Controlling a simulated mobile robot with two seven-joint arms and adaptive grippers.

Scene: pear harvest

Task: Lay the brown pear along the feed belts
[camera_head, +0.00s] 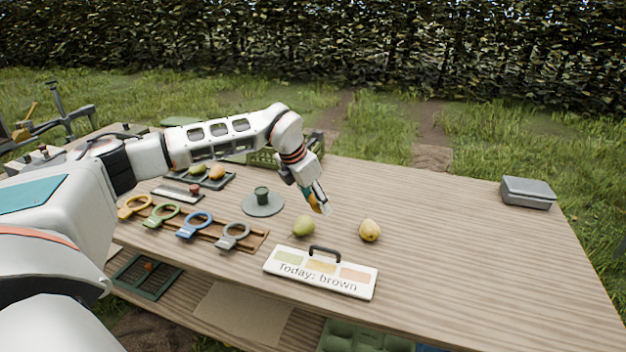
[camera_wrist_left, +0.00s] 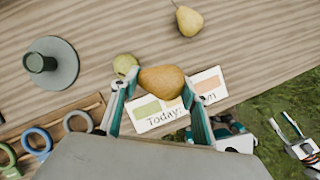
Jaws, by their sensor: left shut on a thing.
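My left gripper (camera_head: 321,203) is shut on the brown pear and holds it above the table. In the left wrist view the brown pear (camera_wrist_left: 162,81) lies crosswise between the two fingers of the left gripper (camera_wrist_left: 160,95). In the head view the brown pear (camera_head: 314,198) is mostly hidden by the fingers. A green pear (camera_head: 303,226) and a yellow pear (camera_head: 369,230) stay on the table below. The sign (camera_head: 320,282) reads "Today: brown". My right gripper (camera_wrist_left: 286,127) shows at the right edge of the wrist view, fingers apart and empty. I cannot make out the feed belts.
A round grey stand with a dark cup (camera_head: 262,203) is left of the pears. Several coloured rings (camera_head: 190,225) sit on a wooden rack. A tray of fruit (camera_head: 205,180) lies behind them. A grey box (camera_head: 528,192) is at the far right.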

